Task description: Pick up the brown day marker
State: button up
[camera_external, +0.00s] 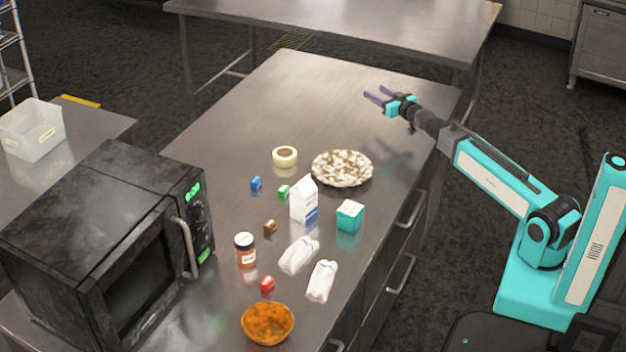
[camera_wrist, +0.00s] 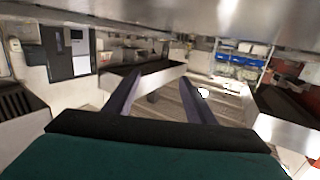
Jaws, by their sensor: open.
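The brown day marker (camera_external: 270,227) is a small brown block on the steel table, between the spice jar and the milk carton in the external view. My gripper (camera_external: 376,95) is open and empty above the far right part of the table, well away from the marker. In the wrist view the two purple fingers of my gripper (camera_wrist: 158,98) stand apart with nothing between them. The marker is not seen in the wrist view.
Near the marker are a green block (camera_external: 283,192), a blue block (camera_external: 256,184), a red block (camera_external: 267,284), a spice jar (camera_external: 245,251), a milk carton (camera_external: 303,200) and white bundles (camera_external: 299,256). A microwave (camera_external: 110,250) stands left. The far table end is clear.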

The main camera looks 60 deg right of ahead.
jog(key=w+a+r+n+t+y, duration=0.1)
jog(key=w+a+r+y, duration=0.15)
jog(key=a, duration=1.15)
jog(key=w+a+r+t+y, duration=0.2)
jog(key=w+a+y, duration=0.1)
jog(key=a, duration=1.1)
jog(key=w+a+r+n+t+y, duration=0.1)
jog(key=w+a+r+y, duration=0.15)
jog(key=a, duration=1.05)
jog(key=s+a+r+y+b, duration=0.1)
jog(key=a+y, duration=0.1)
jog(key=a, duration=0.6)
jog(key=s+a+r+y, duration=0.1)
jog(key=s+a+y, duration=0.1)
jog(key=a, duration=0.7)
jog(key=s+a+f+n+g+y+b, duration=0.1)
jog(key=s+a+f+n+g+y, duration=0.2)
jog(key=a, duration=0.9)
jog(key=s+f+h, duration=0.2)
jog(key=s+f, duration=0.1)
jog(key=s+f+g+h+b, duration=0.1)
jog(key=s+f+h, duration=0.1)
jog(key=f, duration=0.1)
jog(key=s+a+f+g+h+b, duration=0.1)
jog(key=s+f+h, duration=0.2)
jog(key=shift+s, duration=0.35)
jog(key=shift+s+d+h, duration=0.45)
jog(key=shift+s+h, duration=0.05)
